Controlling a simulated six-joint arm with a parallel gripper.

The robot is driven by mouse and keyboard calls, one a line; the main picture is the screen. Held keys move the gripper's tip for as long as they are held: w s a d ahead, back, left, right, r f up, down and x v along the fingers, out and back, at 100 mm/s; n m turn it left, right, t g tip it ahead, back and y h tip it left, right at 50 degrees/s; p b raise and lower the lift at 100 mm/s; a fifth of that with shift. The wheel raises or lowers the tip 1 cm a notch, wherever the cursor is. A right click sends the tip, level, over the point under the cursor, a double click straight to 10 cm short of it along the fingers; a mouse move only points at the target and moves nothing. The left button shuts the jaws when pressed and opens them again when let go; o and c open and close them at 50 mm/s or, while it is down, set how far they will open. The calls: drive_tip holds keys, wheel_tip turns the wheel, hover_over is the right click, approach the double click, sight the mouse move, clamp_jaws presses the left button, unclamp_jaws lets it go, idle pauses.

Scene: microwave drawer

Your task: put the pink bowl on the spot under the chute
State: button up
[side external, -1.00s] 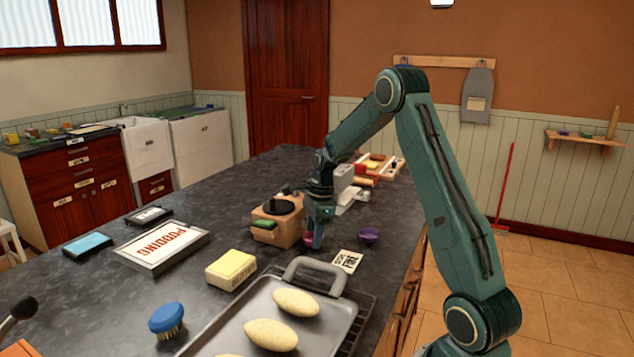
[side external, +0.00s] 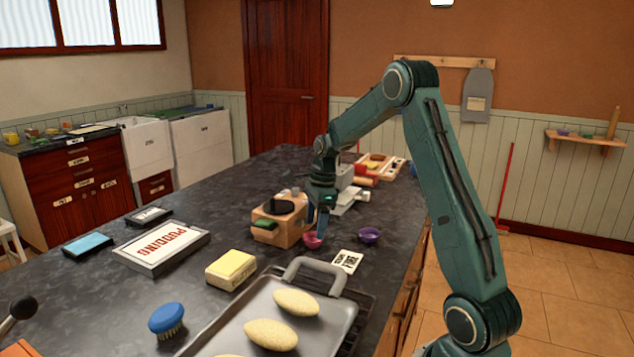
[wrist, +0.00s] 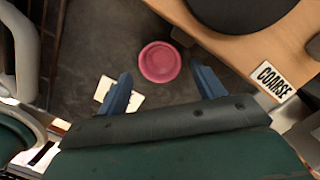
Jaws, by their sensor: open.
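The pink bowl (side external: 312,241) stands upright on the dark counter, close beside a wooden box with a dark round top (side external: 280,226). It also shows in the wrist view (wrist: 159,62), empty and between the lines of my fingers, beyond their tips. My gripper (side external: 321,227) is open and empty, just above and behind the bowl in the side view; it also shows in the wrist view (wrist: 164,82). In the wrist view the wooden box (wrist: 235,45) carries a "COARSE" label. I cannot make out a chute or marked spot for certain.
A purple bowl (side external: 369,235) stands to the right of the pink one. A printed card (side external: 346,261) lies in front. A baking tray (side external: 252,300) with loaves and a yellow block (side external: 231,269) are nearer. A grey-white appliance (side external: 350,198) stands behind my gripper.

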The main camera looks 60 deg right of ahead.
wheel_tip(320, 180, up, 8)
drive_tip(key=shift+s+d+r, duration=0.25)
drive_tip(key=shift+s+d, duration=0.2)
idle(0.4)
drive_tip(key=s+a+r+n+t, duration=0.1)
drive_tip(key=s+a+r+n, duration=0.1)
drive_tip(key=a+r+n, duration=0.3)
drive_tip(key=s+a+r+n+h, duration=0.1)
drive_tip(key=s+a+n, duration=0.25)
drive_tip(key=a, duration=0.35)
drive_tip(key=s+a+r+n+t, duration=0.1)
drive_tip(key=s+a+r+n, duration=0.1)
drive_tip(key=a+r+n, duration=0.3)
drive_tip(key=s+a+f+n+t, duration=0.1)
drive_tip(key=s+a+f+n, duration=0.1)
drive_tip(key=s+a+n, duration=0.3)
drive_tip(key=s+a+f+n+t, duration=0.1)
drive_tip(key=s+a+f+n, duration=0.1)
drive_tip(key=s+a+n, duration=0.3)
drive_tip(key=s+n, duration=0.3)
drive_tip(key=shift+s+f, duration=0.4)
